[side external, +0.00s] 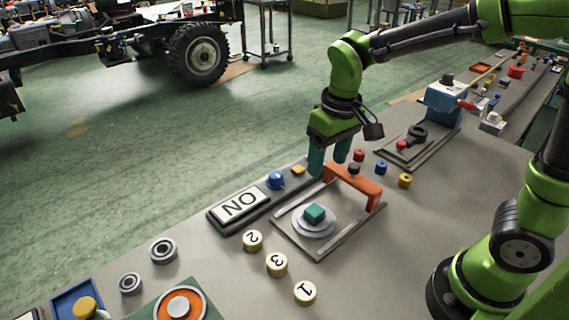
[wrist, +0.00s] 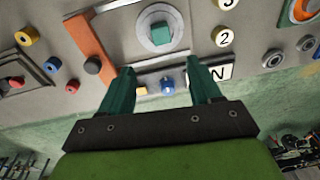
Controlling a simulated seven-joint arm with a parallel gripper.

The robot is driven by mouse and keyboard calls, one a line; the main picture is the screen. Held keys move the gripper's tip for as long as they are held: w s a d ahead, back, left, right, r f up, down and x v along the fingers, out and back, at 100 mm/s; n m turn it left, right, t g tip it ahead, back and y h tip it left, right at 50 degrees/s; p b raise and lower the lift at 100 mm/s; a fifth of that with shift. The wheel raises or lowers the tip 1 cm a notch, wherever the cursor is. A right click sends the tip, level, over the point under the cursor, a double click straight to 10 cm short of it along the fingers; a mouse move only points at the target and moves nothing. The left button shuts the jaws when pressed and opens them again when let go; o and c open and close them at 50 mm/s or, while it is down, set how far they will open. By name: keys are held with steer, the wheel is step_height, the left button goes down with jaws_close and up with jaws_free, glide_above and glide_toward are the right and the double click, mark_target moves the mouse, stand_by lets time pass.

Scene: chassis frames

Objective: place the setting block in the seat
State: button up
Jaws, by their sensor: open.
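A small teal block (side external: 314,212), which looks like the setting block, sits on a pale round disc (side external: 300,226), likely the seat, on a flat plate. In the wrist view the block (wrist: 160,34) stands at the middle of the disc (wrist: 146,17). I cannot tell how deep it sits. My gripper (side external: 329,166) is above the far side of the plate, behind the block. In the wrist view its teal fingers (wrist: 160,70) are spread wide with nothing between them, and the block is beyond the fingertips.
An orange bridge (side external: 370,189) with a black knob (side external: 354,169) stands over the plate's right side. A sign panel (side external: 240,206) with a blue knob (side external: 276,180) lies left. Numbered discs (side external: 277,265) lie in front. Small coloured pieces (side external: 381,167) are scattered right.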

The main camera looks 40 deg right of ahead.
steer(key=s+d+r+m+t+y, duration=0.1)
steer(key=s+d+r+m+t, duration=0.2)
steer(key=s+r+t, duration=0.3)
steer(key=s, duration=0.4)
steer(key=shift+d+r+y, duration=0.25)
steer(key=shift+d+y, duration=0.05)
steer(key=shift+d, duration=0.1)
